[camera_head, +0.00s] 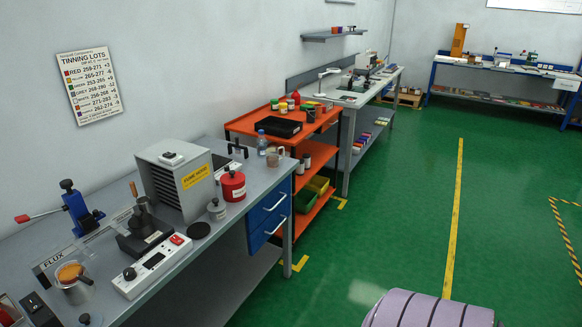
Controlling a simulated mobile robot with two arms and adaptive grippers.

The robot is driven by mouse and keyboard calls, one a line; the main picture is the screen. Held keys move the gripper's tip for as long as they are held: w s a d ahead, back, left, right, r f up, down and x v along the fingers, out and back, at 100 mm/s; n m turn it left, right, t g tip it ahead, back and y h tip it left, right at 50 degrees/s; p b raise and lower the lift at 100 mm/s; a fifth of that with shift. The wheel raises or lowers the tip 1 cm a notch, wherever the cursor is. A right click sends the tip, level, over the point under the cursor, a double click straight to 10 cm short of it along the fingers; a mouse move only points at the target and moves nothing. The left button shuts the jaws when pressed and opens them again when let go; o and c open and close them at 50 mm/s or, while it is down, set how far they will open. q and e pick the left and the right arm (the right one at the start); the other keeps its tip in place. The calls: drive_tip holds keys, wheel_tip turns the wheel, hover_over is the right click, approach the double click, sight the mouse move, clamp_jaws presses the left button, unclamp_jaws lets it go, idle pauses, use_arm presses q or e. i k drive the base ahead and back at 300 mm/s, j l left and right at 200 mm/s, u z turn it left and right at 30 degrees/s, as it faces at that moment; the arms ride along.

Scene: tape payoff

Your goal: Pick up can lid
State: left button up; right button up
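A flat dark disc (199,230) lies farther along the bench. A red can (233,187) with a knobbed top and a small grey knobbed container (216,209) stand beyond it. I cannot tell for sure which is the can lid. Neither of my grippers is in view.
A black soldering pot (145,228), a white control box (152,265), a fume hood (178,180) and a blue lever press (80,210) crowd the bench. An orange cart (270,126) stands beyond its far end. The green floor to the right is largely open.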

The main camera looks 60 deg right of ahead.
sight(231, 178)
drive_tip(key=z, duration=1.35)
drive_tip(key=u, duration=0.3)
drive_tip(key=i+l+u, duration=0.15)
drive_tip(key=u, duration=0.25)
drive_tip(key=i+l+u, duration=0.1)
drive_tip(key=l+u, duration=0.15)
drive_tip(key=u, duration=0.15)
drive_tip(key=i+l+u, duration=0.1)
drive_tip(key=l+u, duration=0.3)
drive_tip(key=j, duration=0.1)
